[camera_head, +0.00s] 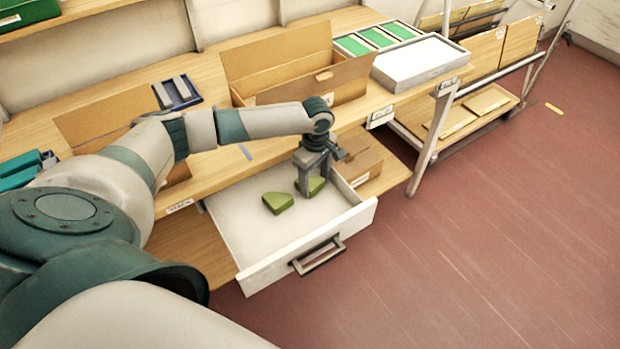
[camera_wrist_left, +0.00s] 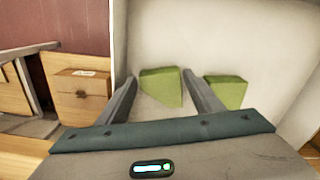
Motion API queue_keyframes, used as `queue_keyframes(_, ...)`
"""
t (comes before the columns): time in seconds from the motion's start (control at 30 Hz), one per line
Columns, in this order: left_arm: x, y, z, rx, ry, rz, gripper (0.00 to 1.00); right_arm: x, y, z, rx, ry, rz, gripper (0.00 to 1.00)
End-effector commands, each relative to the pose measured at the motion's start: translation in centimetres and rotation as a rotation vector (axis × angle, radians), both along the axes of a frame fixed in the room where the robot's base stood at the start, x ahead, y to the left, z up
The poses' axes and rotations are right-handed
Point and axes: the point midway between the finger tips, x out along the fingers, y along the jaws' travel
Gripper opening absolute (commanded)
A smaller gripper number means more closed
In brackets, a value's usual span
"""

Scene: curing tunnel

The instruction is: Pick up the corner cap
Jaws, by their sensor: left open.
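Two green wedge-shaped corner caps lie in an open white drawer (camera_head: 250,232). One corner cap (camera_head: 277,203) lies clear near the drawer's middle. The other corner cap (camera_head: 318,187) is at my left gripper (camera_head: 311,192), partly hidden by its fingers. My left gripper is open and points down into the drawer. In the left wrist view one cap (camera_wrist_left: 162,86) sits between the two open fingers, and the other cap (camera_wrist_left: 228,91) lies just outside the right finger. I cannot tell whether the fingers touch the cap. My right gripper is not in view.
A cardboard box (camera_head: 361,165) stands beside the drawer on the right. An open carton (camera_head: 345,82) and a white tray (camera_head: 420,62) stand on the bench above. The drawer's front wall and handle (camera_head: 318,257) stick out over red floor.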

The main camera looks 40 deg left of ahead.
Motion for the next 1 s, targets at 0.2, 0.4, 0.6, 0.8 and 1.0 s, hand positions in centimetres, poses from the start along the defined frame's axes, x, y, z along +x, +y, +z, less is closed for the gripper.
queue_keyframes(0.2, 0.00, 0.01, 0.04, 0.000, 0.000, 0.000, 0.60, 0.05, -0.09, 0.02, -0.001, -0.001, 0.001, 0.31)
queue_keyframes(0.4, 0.00, 0.01, 0.03, 0.000, 0.000, 0.000, 0.60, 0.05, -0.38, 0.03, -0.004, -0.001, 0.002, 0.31)
queue_keyframes(0.6, 0.00, 0.01, 0.02, 0.000, 0.000, 0.000, 0.31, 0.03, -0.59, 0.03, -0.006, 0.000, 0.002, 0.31)
queue_keyframes(0.8, 0.00, 0.01, 0.02, 0.000, 0.000, 0.000, 0.29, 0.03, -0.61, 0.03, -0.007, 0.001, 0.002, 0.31)
queue_keyframes(1.0, 0.00, 0.00, 0.16, 0.000, 0.000, 0.000, 0.29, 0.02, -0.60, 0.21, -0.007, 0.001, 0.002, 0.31)
